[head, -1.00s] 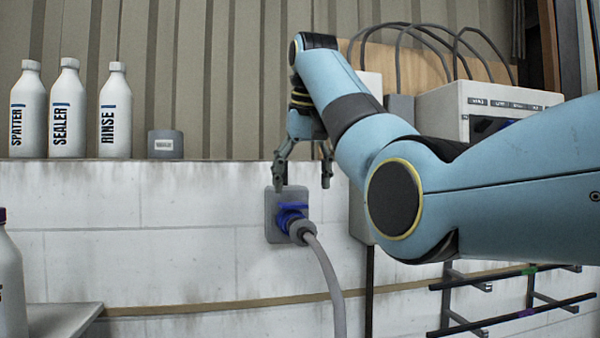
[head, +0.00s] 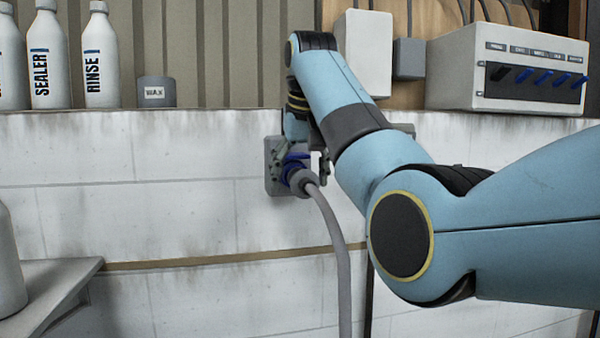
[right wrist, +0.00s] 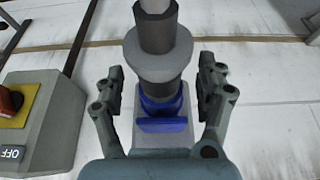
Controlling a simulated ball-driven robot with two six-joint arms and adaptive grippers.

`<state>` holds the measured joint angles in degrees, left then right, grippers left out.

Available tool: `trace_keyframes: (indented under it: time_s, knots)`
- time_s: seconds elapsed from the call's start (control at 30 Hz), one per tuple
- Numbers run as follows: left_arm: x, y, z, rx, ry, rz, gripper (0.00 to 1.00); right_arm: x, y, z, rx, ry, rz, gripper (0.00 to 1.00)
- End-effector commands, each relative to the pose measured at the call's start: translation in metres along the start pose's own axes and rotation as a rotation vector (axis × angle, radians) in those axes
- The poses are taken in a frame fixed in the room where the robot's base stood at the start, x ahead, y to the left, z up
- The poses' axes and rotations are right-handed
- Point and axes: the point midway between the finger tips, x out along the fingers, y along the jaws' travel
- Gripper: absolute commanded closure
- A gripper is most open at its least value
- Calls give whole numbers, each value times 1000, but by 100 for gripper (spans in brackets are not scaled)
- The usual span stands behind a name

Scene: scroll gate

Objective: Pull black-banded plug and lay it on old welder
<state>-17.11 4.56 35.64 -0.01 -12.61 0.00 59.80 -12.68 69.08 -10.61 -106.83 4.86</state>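A grey plug (head: 303,182) sits in a blue-fronted grey wall socket (head: 273,188); a thick grey cable hangs down from it. In the right wrist view the plug (right wrist: 160,62) has a wide grey flange and a darker section; I cannot make out a clear black band. My right gripper (head: 305,160) is at the socket. In the right wrist view its open fingers (right wrist: 161,85) stand on both sides of the plug with gaps visible. My left gripper is out of view. I cannot tell which thing is the old welder.
A grey box with black and blue levers (head: 505,65) stands on the ledge at right. Bottles (head: 100,60) and a wax tin (head: 156,91) stand at left. A box with a red-yellow switch (right wrist: 40,120) is beside the gripper. A shelf (head: 45,290) juts out at lower left.

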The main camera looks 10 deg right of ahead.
Motion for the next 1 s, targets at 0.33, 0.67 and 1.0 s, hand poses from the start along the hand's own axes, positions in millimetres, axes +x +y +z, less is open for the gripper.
trace_keyframes:
  time_s: [0.33, 0.67, 1.0]
  knots:
    - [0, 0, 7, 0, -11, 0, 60, 0, 0, 0, 0, 0, 0, 74]
    - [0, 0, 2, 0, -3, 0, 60, 0, 1, 0, 1, 0, 1, 78]
    - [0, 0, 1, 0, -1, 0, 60, -1, 1, -1, 2, 2, 2, 100]
